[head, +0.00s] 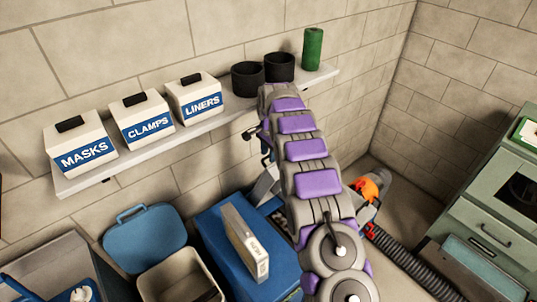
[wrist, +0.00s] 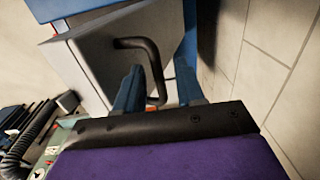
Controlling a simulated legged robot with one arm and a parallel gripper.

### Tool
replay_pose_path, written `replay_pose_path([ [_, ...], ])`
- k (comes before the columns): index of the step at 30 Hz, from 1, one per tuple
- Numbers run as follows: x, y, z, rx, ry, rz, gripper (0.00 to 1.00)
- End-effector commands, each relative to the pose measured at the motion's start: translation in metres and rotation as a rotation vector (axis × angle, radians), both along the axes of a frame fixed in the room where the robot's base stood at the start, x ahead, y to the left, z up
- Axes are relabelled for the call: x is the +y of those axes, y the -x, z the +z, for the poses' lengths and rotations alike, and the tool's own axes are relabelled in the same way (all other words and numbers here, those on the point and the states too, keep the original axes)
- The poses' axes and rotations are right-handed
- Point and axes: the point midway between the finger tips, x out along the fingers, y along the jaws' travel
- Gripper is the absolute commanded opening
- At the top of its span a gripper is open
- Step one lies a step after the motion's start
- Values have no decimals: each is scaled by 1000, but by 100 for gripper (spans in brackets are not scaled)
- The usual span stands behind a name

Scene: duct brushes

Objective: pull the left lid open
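In the wrist view, a dark bent bar handle (wrist: 152,62) is fixed to a pale grey panel (wrist: 85,58). My gripper (wrist: 160,82) is open, with one blue-grey finger on each side of the handle's lower part. I see a gap between the handle and the fingers; contact is not clear. In the head view, my purple and grey arm hides most of my gripper. Part of a pale grey panel (head: 265,188) shows left of my arm, at the back of a blue bin (head: 217,235). I cannot tell for sure which part is the left lid.
A raised blue lid (head: 145,240) stands behind an off-white bin (head: 180,280). A labelled box (head: 245,243) rests on the blue bin. A wall shelf (head: 150,150) holds lettered boxes, black cups and a green cylinder. A ribbed hose (head: 405,260) and green cabinet (head: 490,225) are right.

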Motion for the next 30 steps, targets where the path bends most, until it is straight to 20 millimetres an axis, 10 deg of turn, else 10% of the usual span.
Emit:
replay_pose_path([
  [12,-2,2,85,-4,-1,0,38],
  [30,-5,5,153,3,1,-1,38],
])
